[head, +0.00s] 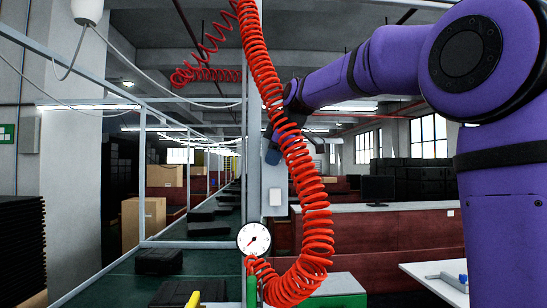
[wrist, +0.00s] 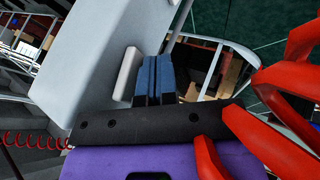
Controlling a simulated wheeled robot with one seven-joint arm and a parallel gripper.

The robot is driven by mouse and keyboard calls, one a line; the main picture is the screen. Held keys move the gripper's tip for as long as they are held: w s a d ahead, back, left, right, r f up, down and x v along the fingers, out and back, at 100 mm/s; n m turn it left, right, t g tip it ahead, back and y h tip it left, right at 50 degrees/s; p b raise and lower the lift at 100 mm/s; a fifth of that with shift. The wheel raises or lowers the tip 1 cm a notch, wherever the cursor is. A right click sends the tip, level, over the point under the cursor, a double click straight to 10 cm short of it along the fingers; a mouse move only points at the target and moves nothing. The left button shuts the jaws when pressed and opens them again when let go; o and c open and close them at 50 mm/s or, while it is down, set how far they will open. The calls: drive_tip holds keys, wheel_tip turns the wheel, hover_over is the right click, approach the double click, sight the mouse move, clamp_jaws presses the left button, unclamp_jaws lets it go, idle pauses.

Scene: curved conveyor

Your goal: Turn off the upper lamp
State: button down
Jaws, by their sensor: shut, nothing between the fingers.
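A white bell-shaped fitting (head: 88,9) with a cord hangs at the top left of the head view; I cannot tell whether it is the upper lamp or whether it is lit. A small white box (head: 274,197), possibly a switch, is on the grey post. In the wrist view a white block (wrist: 127,74) on the pale post (wrist: 90,50) lies just left of my fingers. My gripper (wrist: 154,68) has its blue fingers together, with nothing between them. In the head view my gripper (head: 272,155) is above the small box, partly hidden by the red coil. Contact is unclear.
A red coiled hose (head: 318,215) hangs close in front of my arm and also crowds the right of the wrist view (wrist: 285,140). A round gauge (head: 253,239) is low on the post. A conveyor (head: 215,262) with dark trays and a cardboard box (head: 144,222) are left.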

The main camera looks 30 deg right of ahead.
drive_tip(key=shift+r, duration=0.1)
drive_tip(key=shift+r, duration=0.75)
